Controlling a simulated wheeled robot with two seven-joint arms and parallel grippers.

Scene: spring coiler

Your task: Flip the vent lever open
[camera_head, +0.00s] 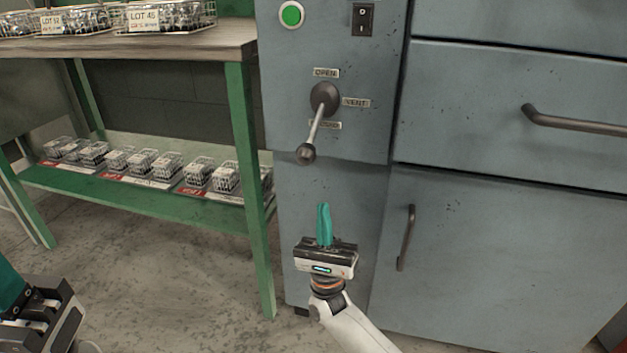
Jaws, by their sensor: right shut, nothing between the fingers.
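The vent lever (316,128) is on the blue-grey machine front. Its dark round hub sits beside a VENT label (356,103), and its rod slants down to a dark knob, over the lower label. The OPEN label (326,72) is above the hub. My right gripper (324,205) is below the knob, its teal fingers pointing up, shut and empty, apart from the lever.
A green-framed bench (238,105) stands left of the machine, with wire baskets (165,14) on top and several small baskets on its lower shelf (140,200). A green button (291,14) and black switch (363,19) are above the lever. Drawer and door handles (406,238) stick out on the right.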

